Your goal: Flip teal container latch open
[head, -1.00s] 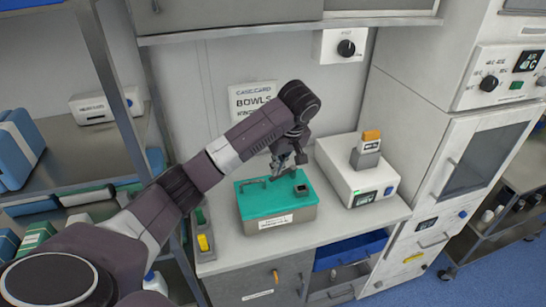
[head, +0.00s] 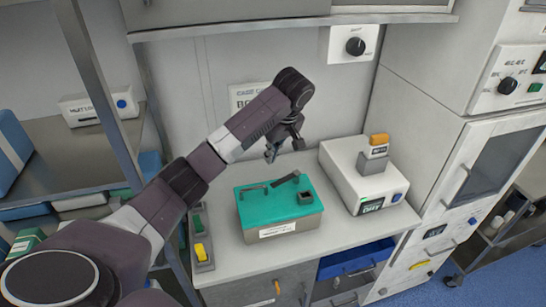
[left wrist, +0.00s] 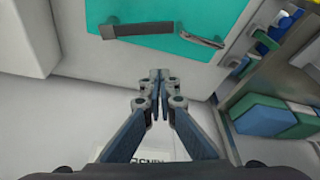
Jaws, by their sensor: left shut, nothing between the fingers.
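The container has a teal lid (head: 262,206) and a pale body with a label, and stands on the white counter. A dark latch bar (head: 285,179) on the lid's back right slants and looks tilted up. A grey handle (head: 252,188) lies to its left and a small dark square block (head: 305,197) to its right. The teal lid (left wrist: 185,45) fills the top of the left wrist view, with the dark bar (left wrist: 145,30) and the grey handle (left wrist: 200,38). My left gripper (head: 284,152) is shut and empty, behind and above the lid, apart from the bar.
A white device (head: 362,178) with an orange-topped piece stands right of the container. A grey holder with a yellow item (head: 200,250) is on the left. The counter (head: 232,268) is bare in front. A blue drawer (head: 355,260) is open below.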

